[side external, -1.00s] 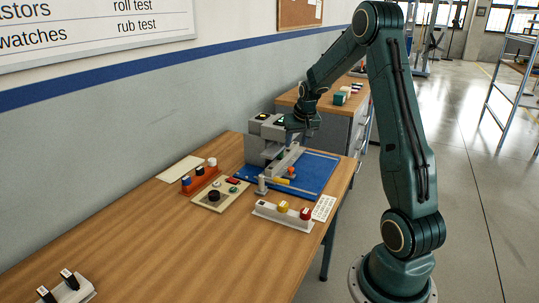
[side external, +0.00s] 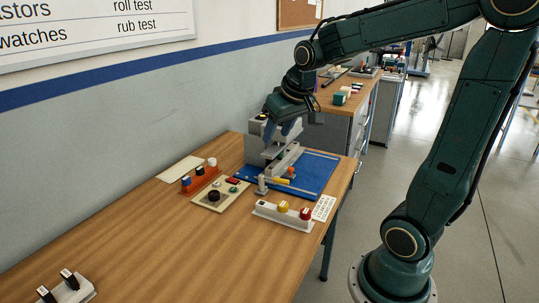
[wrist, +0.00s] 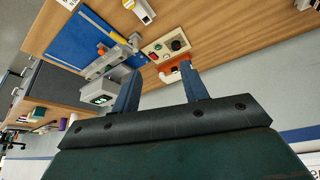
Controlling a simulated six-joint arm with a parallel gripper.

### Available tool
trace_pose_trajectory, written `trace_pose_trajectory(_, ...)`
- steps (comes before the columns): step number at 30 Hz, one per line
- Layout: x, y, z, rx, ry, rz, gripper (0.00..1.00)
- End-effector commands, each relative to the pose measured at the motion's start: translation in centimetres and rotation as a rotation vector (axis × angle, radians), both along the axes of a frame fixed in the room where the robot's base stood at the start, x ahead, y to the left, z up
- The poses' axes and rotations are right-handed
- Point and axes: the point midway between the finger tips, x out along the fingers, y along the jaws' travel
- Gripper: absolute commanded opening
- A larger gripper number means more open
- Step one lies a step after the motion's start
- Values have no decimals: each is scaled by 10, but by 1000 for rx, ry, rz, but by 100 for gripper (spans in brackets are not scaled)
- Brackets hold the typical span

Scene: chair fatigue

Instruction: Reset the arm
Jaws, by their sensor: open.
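My gripper (side external: 283,129) hangs above the grey test machine (side external: 257,146), in front of its upper part in the side view. In the wrist view my gripper (wrist: 161,80) has its two blue fingers well apart with nothing between them. The grey machine (wrist: 100,92) stands on a blue mat (side external: 318,178) at the far end of the wooden table. An orange knob and a yellow piece show on its lower rail (side external: 283,159). The machine's upper front is partly hidden by my gripper in the side view.
A holder with black-topped pieces (side external: 67,288) is at the front left. The table's middle is clear. A wall runs along the left.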

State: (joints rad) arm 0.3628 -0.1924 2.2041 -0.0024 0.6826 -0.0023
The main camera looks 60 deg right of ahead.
Motion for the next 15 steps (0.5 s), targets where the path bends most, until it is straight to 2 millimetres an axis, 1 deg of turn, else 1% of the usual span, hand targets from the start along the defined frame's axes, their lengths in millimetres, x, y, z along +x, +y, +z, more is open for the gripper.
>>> trace_pose_trajectory(1,-8,13,5,-3,-7,28,44)
trace_pose_trajectory(6,-37,48,13,-5,-16,109,44)
trace_pose_trajectory(10,-61,71,17,-7,-25,171,44)
trace_pose_trajectory(15,-94,96,16,-8,-33,250,44)
